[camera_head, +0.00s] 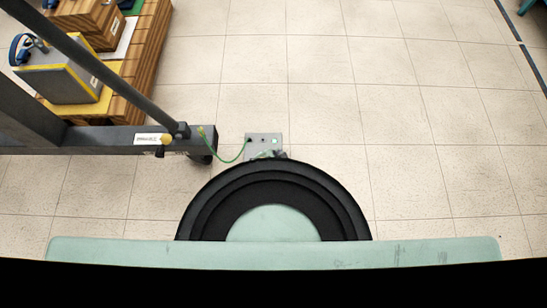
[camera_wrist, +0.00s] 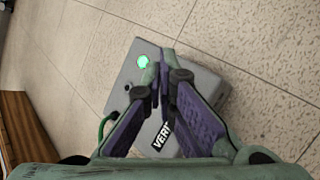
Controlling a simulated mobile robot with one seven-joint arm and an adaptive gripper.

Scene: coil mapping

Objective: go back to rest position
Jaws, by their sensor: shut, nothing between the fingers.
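My gripper (camera_wrist: 163,82) is shut with nothing between its fingers. In the wrist view its two purple-padded fingers meet in front of a grey box (camera_wrist: 127,75). The box has a lit green round button (camera_wrist: 143,61) and a label with part of a word showing. In the head view the grey box (camera_head: 251,138) sits beyond the black round part of my body, with its green light on the right side. Only a small dark end of my gripper shows there, at the box's near edge. I cannot tell whether the gripper touches the box.
A green cable (camera_head: 228,160) runs from the box to a dark metal frame (camera_head: 90,140) on the left. Behind the frame, a wooden pallet (camera_head: 146,45) holds boxes and a grey case with yellow edges (camera_head: 65,84). The tiled floor (camera_head: 420,120) is clear to the right.

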